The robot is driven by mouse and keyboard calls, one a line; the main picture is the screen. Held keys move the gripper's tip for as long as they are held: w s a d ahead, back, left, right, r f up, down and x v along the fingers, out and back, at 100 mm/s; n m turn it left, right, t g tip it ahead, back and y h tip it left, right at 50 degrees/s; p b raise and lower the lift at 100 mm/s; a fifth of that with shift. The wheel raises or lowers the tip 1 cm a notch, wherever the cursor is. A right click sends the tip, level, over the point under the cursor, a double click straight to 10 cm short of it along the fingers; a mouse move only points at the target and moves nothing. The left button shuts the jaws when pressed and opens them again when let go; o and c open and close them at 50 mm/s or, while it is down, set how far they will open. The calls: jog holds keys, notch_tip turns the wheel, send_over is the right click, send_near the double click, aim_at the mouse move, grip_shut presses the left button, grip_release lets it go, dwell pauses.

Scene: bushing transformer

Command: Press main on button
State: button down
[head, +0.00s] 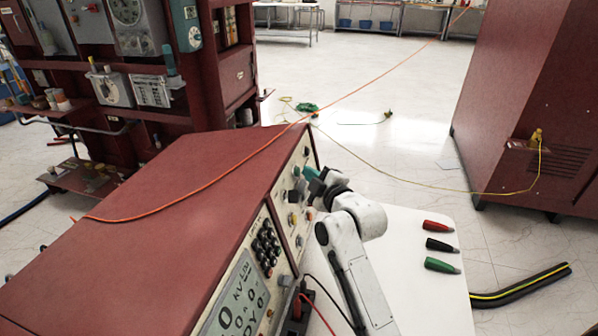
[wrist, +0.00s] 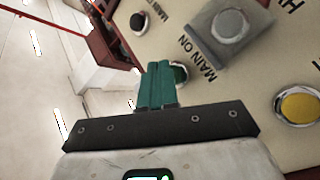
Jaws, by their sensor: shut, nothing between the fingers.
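The main on button is a green button (wrist: 179,72) beside the "MAIN ON" lettering on the cream panel (wrist: 245,75) in the wrist view. My gripper's teal fingers (wrist: 157,84) are shut and empty. They overlap the left part of the green button in the picture, and I cannot tell whether they touch it. In the head view my gripper (head: 313,174) is at the front panel of the red console (head: 160,195), near its far end. The green button cannot be made out there.
In the wrist view, a black button (wrist: 138,21) sits above the green one, a grey square-based knob (wrist: 230,27) up and right, and a yellow button (wrist: 298,105) at right. In the head view, a white table (head: 425,300) carries red, black and green connectors. An orange cable (head: 225,175) crosses the console top.

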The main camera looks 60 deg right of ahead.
jog(key=shift+s+d+r, duration=0.1)
jog(key=shift+s, duration=0.3)
jog(key=shift+s+d+r, duration=0.2)
jog(key=shift+s+d, duration=0.1)
jog(key=shift+s, duration=0.45)
jog(key=shift+s+d+r, duration=0.15)
jog(key=shift+s+d, duration=0.1)
jog(key=shift+s, duration=0.55)
jog(key=shift+s+d+r, duration=0.2)
jog(key=shift+s+d, duration=0.1)
jog(key=shift+s, duration=0.45)
jog(key=shift+s, duration=0.1)
